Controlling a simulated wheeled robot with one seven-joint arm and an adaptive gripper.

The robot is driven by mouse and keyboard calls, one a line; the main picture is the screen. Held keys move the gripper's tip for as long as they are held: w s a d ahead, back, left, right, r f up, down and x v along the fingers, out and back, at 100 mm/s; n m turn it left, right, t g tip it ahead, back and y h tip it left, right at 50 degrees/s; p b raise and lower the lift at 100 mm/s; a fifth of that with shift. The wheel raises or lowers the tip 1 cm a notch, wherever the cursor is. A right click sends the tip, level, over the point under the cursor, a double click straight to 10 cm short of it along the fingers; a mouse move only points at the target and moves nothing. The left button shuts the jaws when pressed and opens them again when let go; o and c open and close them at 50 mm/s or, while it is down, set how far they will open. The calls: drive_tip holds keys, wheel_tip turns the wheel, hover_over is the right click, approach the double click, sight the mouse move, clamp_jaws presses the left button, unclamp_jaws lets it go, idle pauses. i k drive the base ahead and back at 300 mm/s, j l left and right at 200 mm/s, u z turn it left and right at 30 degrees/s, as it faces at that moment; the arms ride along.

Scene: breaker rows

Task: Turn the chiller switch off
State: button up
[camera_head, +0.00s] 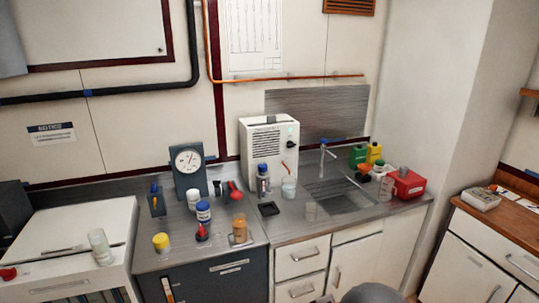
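A white box-shaped unit (267,155) with a slatted front stands at the back of the metal counter, in the middle of the head view. It may be the chiller, but I cannot read its markings. A small green light (291,130) shows near its upper right corner. A small black knob or switch (292,143) sits just below the light; its position is too small to read. An orange-red lever or tube shows lower on the front. My gripper is not in view.
A grey dial gauge unit (189,169) stands left of the white unit. Bottles, a beaker (289,188) and a black tray (268,209) stand in front. A sink (340,198) and red box (405,184) are to the right. A rounded grey shape, possibly mine, shows at the bottom edge.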

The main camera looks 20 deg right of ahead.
sight(290, 144)
drive_tip(key=i+l+z, duration=0.15)
drive_tip(key=l, duration=0.3)
drive_tip(key=i+l+z, duration=0.1)
drive_tip(key=l, duration=0.3)
drive_tip(key=i+l+z, duration=0.15)
drive_tip(key=i+l, duration=0.15)
drive_tip(key=i+l+z, duration=0.15)
drive_tip(key=l, duration=0.3)
drive_tip(key=i, duration=0.05)
